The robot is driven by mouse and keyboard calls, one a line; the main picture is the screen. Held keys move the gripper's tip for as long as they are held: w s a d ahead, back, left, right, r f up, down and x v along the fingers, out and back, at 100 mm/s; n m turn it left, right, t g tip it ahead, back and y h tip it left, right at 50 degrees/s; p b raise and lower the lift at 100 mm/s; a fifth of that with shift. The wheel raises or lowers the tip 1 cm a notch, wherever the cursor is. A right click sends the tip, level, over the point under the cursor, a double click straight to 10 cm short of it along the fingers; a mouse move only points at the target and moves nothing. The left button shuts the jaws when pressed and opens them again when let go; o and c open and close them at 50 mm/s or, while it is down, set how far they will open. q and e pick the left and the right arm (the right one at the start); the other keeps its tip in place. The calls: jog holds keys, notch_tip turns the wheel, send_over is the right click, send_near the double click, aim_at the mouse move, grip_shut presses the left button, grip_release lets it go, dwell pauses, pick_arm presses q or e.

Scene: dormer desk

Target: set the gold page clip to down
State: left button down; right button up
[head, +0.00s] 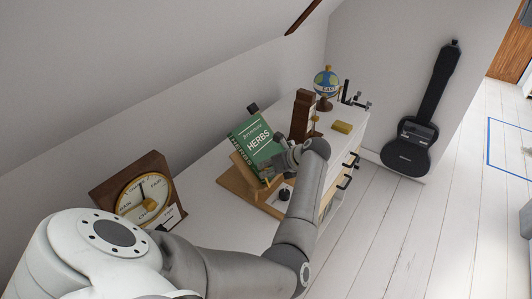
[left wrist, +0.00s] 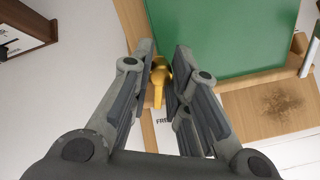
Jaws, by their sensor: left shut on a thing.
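The gold page clip (left wrist: 158,82) shows in the left wrist view between my left gripper's (left wrist: 160,58) two fingers, at the lower edge of the green herb book. The fingers are shut on it. The green book (head: 253,138) leans upright and tilted on a wooden stand (head: 232,185) on the white desk; its cover also fills the upper right of the left wrist view (left wrist: 225,35). In the head view my left gripper (head: 272,167) is in front of the book's lower right. My right gripper is not in view.
A wooden dial instrument (head: 140,192) stands at the left of the desk. A brown wooden object (head: 303,112), a small globe (head: 326,82) and a yellow block (head: 342,127) are at the far end. The white desk top (head: 205,205) has clear room between dial and stand.

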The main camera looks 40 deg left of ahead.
aim_at(278, 177)
pick_arm(q)
jog(key=shift+w+d+f+m+b, duration=0.2)
jog(key=shift+w+m+b, duration=0.3)
jog(key=shift+m, duration=0.5)
jog(key=shift+w+f+m, duration=0.15)
jog(key=shift+w+m, duration=0.3)
jog(key=shift+m, duration=0.45)
jog(key=shift+w+d+f+m+b, duration=0.2)
jog(key=shift+w+m+b, duration=0.2)
jog(key=shift+m, duration=0.5)
jog(key=m, duration=0.2)
jog(key=w+d+f+m, duration=0.1)
jog(key=m, duration=0.3)
jog(key=shift+w+d+f, duration=0.25)
jog(key=shift+w+d, duration=0.05)
jog(key=shift+w, duration=0.05)
jog(key=shift+w+d+f+m, duration=0.1)
jog(key=shift+d+f+m, duration=0.15)
jog(key=shift+m, duration=0.5)
jog(key=shift+w+d+f+m, duration=0.1)
jog(key=shift+d+f+m, duration=0.15)
jog(key=shift+m, duration=0.5)
